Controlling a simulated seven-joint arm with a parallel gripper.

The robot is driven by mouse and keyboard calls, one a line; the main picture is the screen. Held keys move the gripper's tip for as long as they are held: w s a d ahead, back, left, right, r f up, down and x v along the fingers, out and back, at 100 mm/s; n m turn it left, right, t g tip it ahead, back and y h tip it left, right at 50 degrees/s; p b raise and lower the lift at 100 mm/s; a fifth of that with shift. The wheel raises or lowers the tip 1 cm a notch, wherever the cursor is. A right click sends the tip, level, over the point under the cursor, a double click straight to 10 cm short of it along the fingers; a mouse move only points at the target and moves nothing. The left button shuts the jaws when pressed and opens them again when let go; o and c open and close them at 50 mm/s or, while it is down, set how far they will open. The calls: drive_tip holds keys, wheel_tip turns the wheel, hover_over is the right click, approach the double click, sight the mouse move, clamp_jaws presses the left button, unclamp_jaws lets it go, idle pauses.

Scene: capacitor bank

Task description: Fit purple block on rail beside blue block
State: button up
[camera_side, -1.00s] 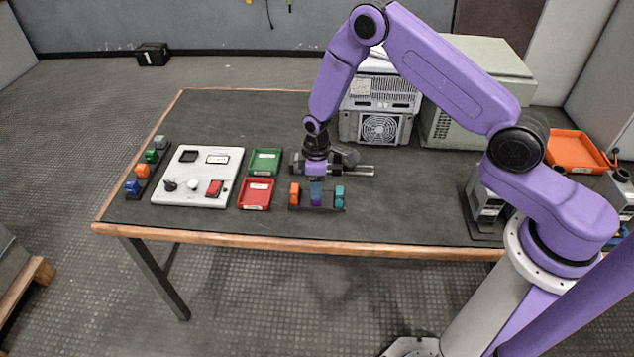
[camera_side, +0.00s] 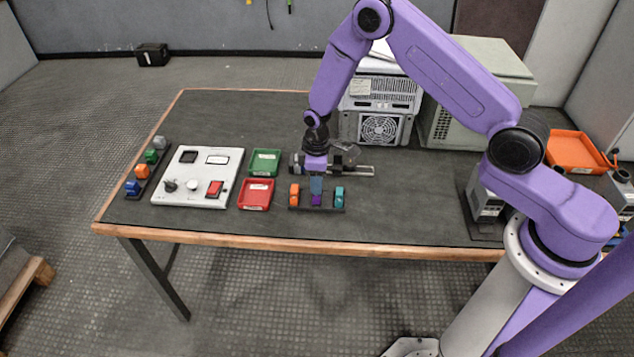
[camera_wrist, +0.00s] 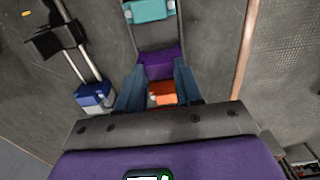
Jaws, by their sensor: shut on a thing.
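The purple block (camera_side: 316,200) is held at the fingertips of my gripper (camera_side: 316,190), over the short dark rail (camera_side: 328,209) between an orange block (camera_side: 295,195) and a teal block (camera_side: 339,196). In the wrist view, my fingers (camera_wrist: 158,82) are closed around the purple block (camera_wrist: 160,64), with the teal block (camera_wrist: 149,10) above and orange (camera_wrist: 162,90) below. I cannot tell whether it touches the rail. A blue block (camera_side: 132,187) sits at the near end of another rail, at the table's left. The wrist view also shows a blue-and-white block (camera_wrist: 95,97) by two metal rods.
The left rail also bears orange (camera_side: 142,171), green (camera_side: 151,156) and grey (camera_side: 160,142) blocks. A white switch panel (camera_side: 207,160), a green tray (camera_side: 264,161) and a red tray (camera_side: 256,194) stand between the rails. A rod fixture (camera_side: 355,171) lies behind my gripper.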

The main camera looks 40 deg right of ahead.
drive_tip(key=shift+r, duration=2.7)
drive_tip(key=w+d, duration=0.8)
drive_tip(key=w, duration=0.3)
drive_tip(key=shift+s+a+f, duration=0.1)
drive_tip(key=shift+f, duration=1.2)
drive_tip(key=shift+s+f, duration=0.1)
drive_tip(key=shift+f, duration=1.2)
drive_tip(key=shift+f, duration=1.1)
drive_tip(key=o, duration=1.1)
drive_tip(key=shift+c, duration=0.2)
wheel_tip(320, 180, up, 8)
